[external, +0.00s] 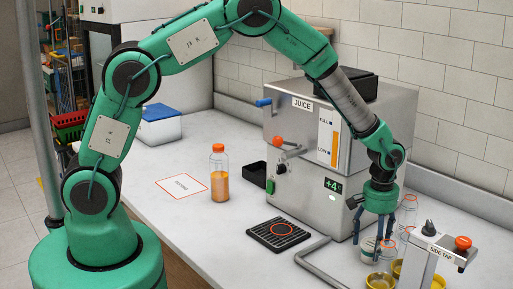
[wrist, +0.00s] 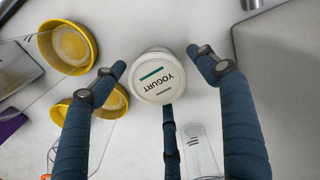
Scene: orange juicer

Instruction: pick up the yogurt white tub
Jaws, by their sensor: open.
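The yogurt white tub (wrist: 157,82) shows from above in the wrist view, its pale lid marked YOGURT with a green stripe. My gripper (wrist: 158,66) is open. Its dark blue fingers lie left and right of the tub, with another finger at the lid's lower edge. I see gaps at the left and right; I cannot tell whether the lower finger touches. In the external view my gripper (external: 377,247) points down beside the juice machine, and the tub (external: 368,245) is partly hidden behind the fingers.
Yellow bowls (wrist: 68,47) lie close left of the tub, and a clear bottle (wrist: 198,150) stands close at its lower right. The juice machine (external: 312,170) is left of my gripper; the side tap (external: 440,245) is right. An orange juice bottle (external: 219,178) stands farther left.

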